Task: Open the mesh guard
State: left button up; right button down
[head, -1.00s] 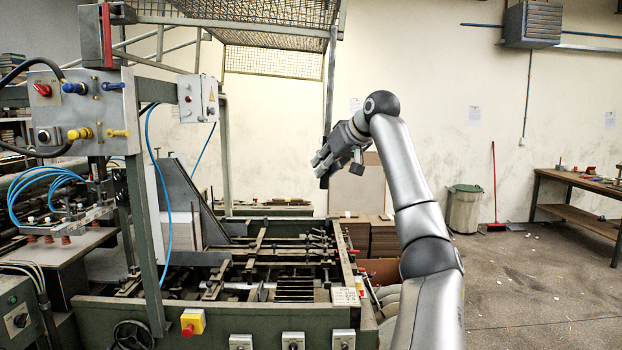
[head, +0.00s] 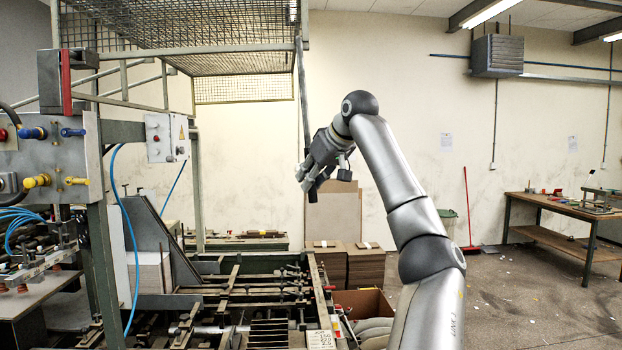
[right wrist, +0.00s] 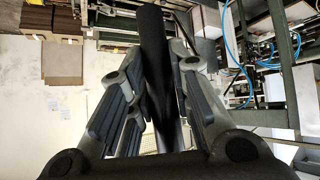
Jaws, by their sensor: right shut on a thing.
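The mesh guard (head: 215,62) is a wire cage in a grey-green metal frame, raised over the machine at the top of the head view. A dark bar (head: 303,95) hangs from its near right corner down to my right gripper (head: 316,173). In the right wrist view, my right gripper's ribbed fingers are shut on a thick black handle (right wrist: 155,50) that runs between them. The fingers hide part of the handle in the head view. My left gripper is not in view.
The machine bed (head: 250,300) with rails and rods lies below the guard. A control panel (head: 45,150) and posts stand at left. Stacked board (head: 365,268) and an open carton (head: 362,302) are beyond the bed. A workbench (head: 560,207) stands at right, with open floor before it.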

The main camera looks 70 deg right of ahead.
jog(key=c, duration=1.3)
grip_release()
jog(key=shift+w+d+f, duration=0.1)
jog(key=v, duration=1.2)
jog(key=shift+d, duration=0.1)
